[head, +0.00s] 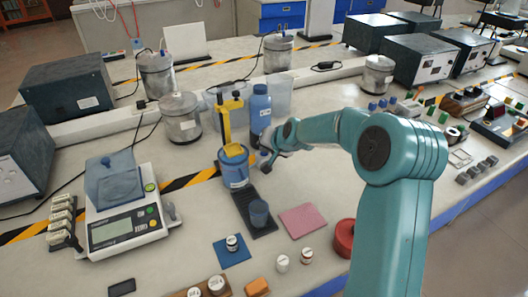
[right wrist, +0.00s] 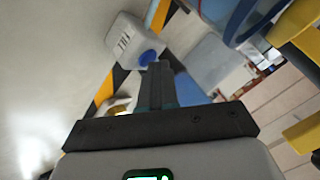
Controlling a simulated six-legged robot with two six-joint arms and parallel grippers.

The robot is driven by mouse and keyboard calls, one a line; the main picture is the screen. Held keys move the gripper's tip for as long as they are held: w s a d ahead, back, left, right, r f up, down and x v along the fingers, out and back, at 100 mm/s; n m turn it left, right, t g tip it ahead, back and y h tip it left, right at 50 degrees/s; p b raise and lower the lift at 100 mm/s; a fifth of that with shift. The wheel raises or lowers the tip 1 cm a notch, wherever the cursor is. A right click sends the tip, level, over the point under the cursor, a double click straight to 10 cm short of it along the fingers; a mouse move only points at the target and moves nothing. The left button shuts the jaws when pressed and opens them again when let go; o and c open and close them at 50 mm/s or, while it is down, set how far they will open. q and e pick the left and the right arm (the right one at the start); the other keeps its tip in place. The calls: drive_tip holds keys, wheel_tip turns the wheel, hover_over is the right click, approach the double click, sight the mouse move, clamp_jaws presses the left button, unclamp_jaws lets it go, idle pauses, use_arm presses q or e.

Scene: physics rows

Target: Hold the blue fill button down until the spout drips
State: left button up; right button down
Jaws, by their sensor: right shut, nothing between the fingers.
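A blue dispenser (head: 235,168) with a yellow top stands mid-table. A blue cup (head: 259,213) stands on the dark tray (head: 243,203) in front of it. I cannot make out the spout or any drip. In the right wrist view, a pale box (right wrist: 127,42) carries the blue button (right wrist: 149,57). My right gripper (right wrist: 158,66) is shut and empty, its tips right at the button's edge; I cannot tell if they press it. In the head view the right gripper (head: 266,164) is just right of the dispenser, and the button cannot be made out. My left gripper is out of view.
A blue bottle (head: 261,108) and a yellow upright part (head: 231,118) stand behind the dispenser. A scale (head: 125,225) is at the left. A pink mat (head: 303,220) and a blue mat (head: 231,251) with a small jar lie in front. A red round object (head: 344,238) is near the arm.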

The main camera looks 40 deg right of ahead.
sight(266, 156)
idle(0.7)
drive_tip(key=shift+r+p, duration=0.8)
drive_tip(key=shift+r, duration=0.1)
wheel_tip(266, 156, up, 5)
drive_tip(key=p, duration=0.4)
drive_tip(key=shift+p, duration=0.35)
drive_tip(key=shift+s, duration=0.1)
